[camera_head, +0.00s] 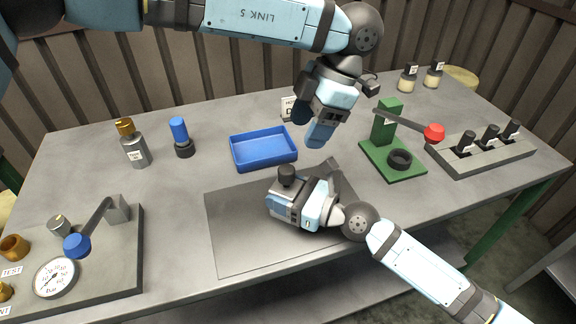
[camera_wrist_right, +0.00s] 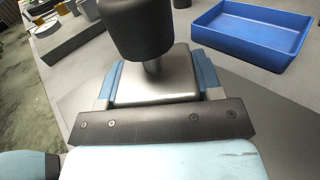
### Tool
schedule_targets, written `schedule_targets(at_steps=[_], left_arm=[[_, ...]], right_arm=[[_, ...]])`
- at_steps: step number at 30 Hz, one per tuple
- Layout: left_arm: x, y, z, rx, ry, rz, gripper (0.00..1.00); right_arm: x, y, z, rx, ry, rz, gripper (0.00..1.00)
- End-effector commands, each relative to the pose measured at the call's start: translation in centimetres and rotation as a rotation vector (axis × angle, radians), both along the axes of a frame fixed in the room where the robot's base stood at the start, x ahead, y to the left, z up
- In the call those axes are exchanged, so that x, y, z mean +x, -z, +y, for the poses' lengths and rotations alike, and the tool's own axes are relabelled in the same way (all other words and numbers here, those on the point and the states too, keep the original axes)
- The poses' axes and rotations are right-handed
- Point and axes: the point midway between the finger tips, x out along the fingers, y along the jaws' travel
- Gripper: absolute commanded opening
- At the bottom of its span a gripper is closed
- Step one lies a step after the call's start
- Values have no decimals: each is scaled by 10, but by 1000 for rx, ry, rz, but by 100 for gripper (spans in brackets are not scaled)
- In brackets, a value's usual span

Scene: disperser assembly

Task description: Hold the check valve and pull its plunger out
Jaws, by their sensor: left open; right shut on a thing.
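The check valve (camera_wrist_right: 155,85) shows in the right wrist view as a silver metal body. Its plunger (camera_wrist_right: 137,28), a thick black knob on a short metal stem, stands up from the body's top. My right gripper (camera_wrist_right: 160,82) is shut on the valve body, with a blue finger on each side. In the head view the black plunger knob (camera_head: 287,173) rises above my right gripper (camera_head: 283,198), low over the grey mat; the valve body is mostly hidden there. My left gripper (camera_head: 311,122) is open and empty, fingers downward, above and right of the plunger, apart from it.
A blue tray (camera_head: 263,163) stands behind the dark mat (camera_head: 235,245). A green press (camera_head: 392,165) with a red-knobbed lever and a grey rack (camera_head: 480,158) are right. A gauge panel (camera_head: 120,270) is front left. A bottle (camera_head: 134,148) and blue-topped part (camera_head: 181,140) stand back left.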

Motion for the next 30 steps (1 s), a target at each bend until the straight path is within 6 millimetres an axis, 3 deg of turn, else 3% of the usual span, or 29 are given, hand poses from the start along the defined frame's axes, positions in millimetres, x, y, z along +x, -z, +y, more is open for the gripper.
schedule_targets(at_steps=[9, 15, 27, 28, 30], left_arm=[[-8, 59, 24, 1, -2, 2, 60], [-11, 84, 33, 0, -3, 0, 60], [-12, 92, 36, -2, -3, -2, 60], [-12, 92, 36, -2, -3, -2, 58], [-12, 92, 36, -1, -3, -1, 42]], right_arm=[[0, 0, 0, 0, 0, 0, 20], [0, 0, 0, 0, 0, 0, 20], [0, 0, 0, 0, 0, 0, 20], [0, 0, 0, 0, 0, 0, 20], [0, 0, 0, 0, 0, 0, 20]])
